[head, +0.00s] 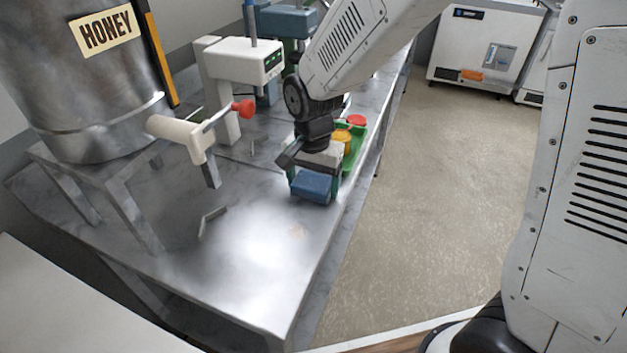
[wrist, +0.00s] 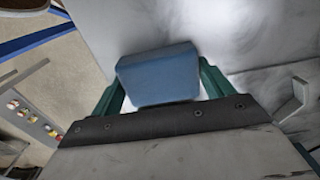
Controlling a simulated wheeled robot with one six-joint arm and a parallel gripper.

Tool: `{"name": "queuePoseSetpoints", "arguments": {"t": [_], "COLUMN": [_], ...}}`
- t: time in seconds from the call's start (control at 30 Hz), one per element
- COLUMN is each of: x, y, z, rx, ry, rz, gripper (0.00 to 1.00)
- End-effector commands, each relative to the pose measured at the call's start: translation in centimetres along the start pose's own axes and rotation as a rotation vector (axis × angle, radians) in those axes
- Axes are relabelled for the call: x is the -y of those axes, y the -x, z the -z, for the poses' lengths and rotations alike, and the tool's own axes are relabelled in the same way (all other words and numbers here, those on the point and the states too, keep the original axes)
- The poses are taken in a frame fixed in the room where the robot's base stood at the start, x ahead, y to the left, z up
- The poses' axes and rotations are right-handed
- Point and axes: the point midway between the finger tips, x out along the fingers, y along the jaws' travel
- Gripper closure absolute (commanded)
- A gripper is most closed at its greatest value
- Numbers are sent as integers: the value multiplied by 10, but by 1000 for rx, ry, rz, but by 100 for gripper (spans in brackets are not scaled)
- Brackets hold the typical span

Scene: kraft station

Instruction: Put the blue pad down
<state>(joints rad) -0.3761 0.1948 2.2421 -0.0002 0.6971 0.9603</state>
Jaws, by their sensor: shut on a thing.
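The blue pad (head: 312,187) is a small blue block near the right edge of the metal table (head: 250,260). In the wrist view the blue pad (wrist: 158,75) sits between the two green fingers of my gripper (wrist: 160,85). My gripper (head: 312,180) is shut on the pad in the head view too. The pad is at or just above the tabletop; I cannot tell whether it touches. My gripper hides part of the pad's far side.
A steel honey tank (head: 80,90) with a red-handled tap (head: 190,135) stands at the left. A white machine (head: 240,65) is behind. A green tray (head: 350,155) with a yellow lid (head: 341,141) and red lid (head: 357,120) lies beyond my gripper. A small metal bracket (head: 210,221) lies left; the front tabletop is clear.

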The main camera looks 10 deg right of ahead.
Motion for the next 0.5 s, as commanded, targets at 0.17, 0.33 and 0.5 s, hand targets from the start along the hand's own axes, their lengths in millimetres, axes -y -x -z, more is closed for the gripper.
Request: {"name": "queuePoseSetpoints", "arguments": {"t": [0.17, 0.33, 0.5], "x": [-4, -5, -6], "y": [-12, -12, -12], "z": [-3, -3, -1], "rx": [9, 9, 8], "ry": [-1, -1, -2], "rz": [-11, -11, -12], "gripper": [9, 0, 0]}}
